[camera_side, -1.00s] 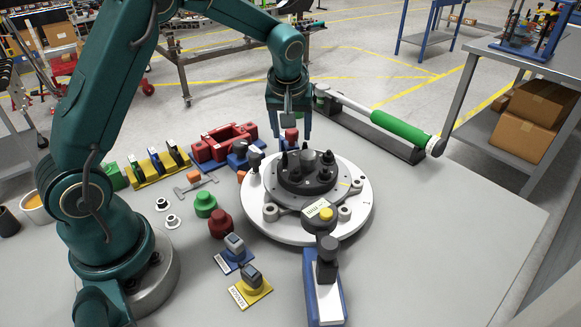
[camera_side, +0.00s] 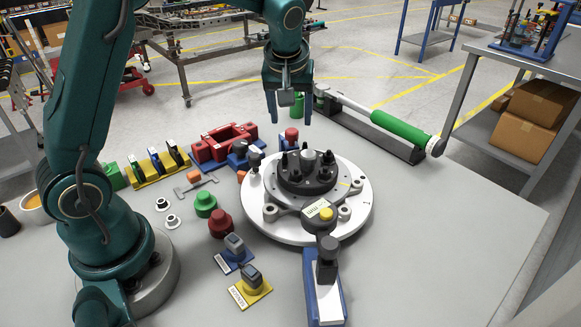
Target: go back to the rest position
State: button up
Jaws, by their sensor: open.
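My gripper (camera_side: 289,114) is in the upper middle of the side view, pointing down, open, with nothing between its fingers. It hangs above the back edge of the round white fixture plate (camera_side: 352,222), apart from it. A dark hub (camera_side: 307,183) with upright studs sits at the middle of the plate. A red and blue part (camera_side: 291,137) stands behind the hub, below my gripper.
A green-handled torque wrench (camera_side: 400,131) lies in a dark cradle at the back right. Red blocks (camera_side: 225,145), a green knob (camera_side: 205,204) and a red knob (camera_side: 220,223) stand left of the plate. A blue stand (camera_side: 324,290) is at the front. The table's right side is clear.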

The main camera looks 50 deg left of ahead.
jog(key=s+d+r+m+t, duration=0.2)
jog(key=s+d+r+t, duration=0.15)
jog(key=s+r, duration=0.5)
jog(key=s+d+f+m+h, duration=0.1)
jog(key=s+d+f+m, duration=0.1)
jog(key=s, duration=0.4)
jog(key=s+d+f+m+g+h, duration=0.1)
jog(key=s+d+f+m+h, duration=0.1)
jog(key=s+m, duration=0.3)
jog(key=shift+s+d+f, duration=0.3)
jog(key=shift+s+d, duration=0.15)
jog(key=shift+d, duration=0.25)
